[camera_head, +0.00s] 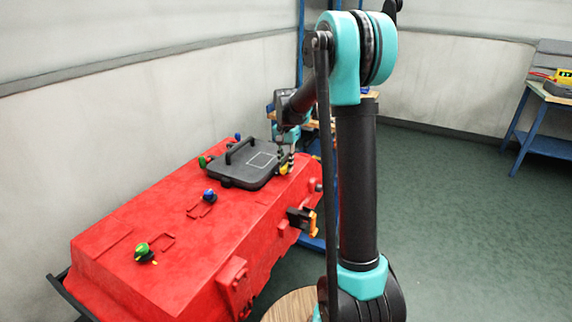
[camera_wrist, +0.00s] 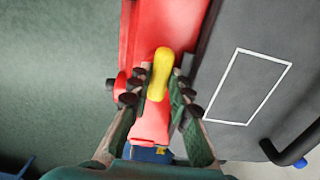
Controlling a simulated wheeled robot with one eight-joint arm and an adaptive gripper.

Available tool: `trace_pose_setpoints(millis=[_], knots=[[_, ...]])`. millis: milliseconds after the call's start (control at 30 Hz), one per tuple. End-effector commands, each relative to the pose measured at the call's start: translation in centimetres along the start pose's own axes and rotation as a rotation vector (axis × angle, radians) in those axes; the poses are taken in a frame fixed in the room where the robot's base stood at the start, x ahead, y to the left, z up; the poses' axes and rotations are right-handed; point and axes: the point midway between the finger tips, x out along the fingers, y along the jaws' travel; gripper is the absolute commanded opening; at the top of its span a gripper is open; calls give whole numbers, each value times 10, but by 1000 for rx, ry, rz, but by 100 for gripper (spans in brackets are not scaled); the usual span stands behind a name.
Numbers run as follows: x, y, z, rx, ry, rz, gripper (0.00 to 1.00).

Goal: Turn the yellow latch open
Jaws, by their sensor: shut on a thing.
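The yellow latch (camera_wrist: 160,74) shows in the wrist view as a rounded yellow handle over the red tank. My gripper (camera_wrist: 161,88) has its two fingers on either side of the latch and is shut on it. In the head view my gripper (camera_head: 287,160) reaches down at the far right corner of the black lid, and a bit of the yellow latch (camera_head: 284,169) shows by its fingertips. The black lid (camera_head: 243,165) lies flat on the red tank (camera_head: 190,245). The latch's base is partly hidden by the fingers.
A green knob (camera_head: 143,250) and a blue knob (camera_head: 209,195) stand on the tank top. The lid has a raised black handle (camera_head: 241,148), close to the right in the wrist view. A blue table (camera_head: 545,125) stands far right; the green floor between is clear.

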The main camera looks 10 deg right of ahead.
Motion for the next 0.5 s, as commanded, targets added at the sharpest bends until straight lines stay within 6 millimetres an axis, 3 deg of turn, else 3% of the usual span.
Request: trace_pose_setpoints(millis=[367, 400, 500], knots=[[0, 0, 0, 6, 0, 0, 0], [0, 0, 0, 6, 0, 0, 20], [0, 0, 0, 6, 0, 0, 32]])
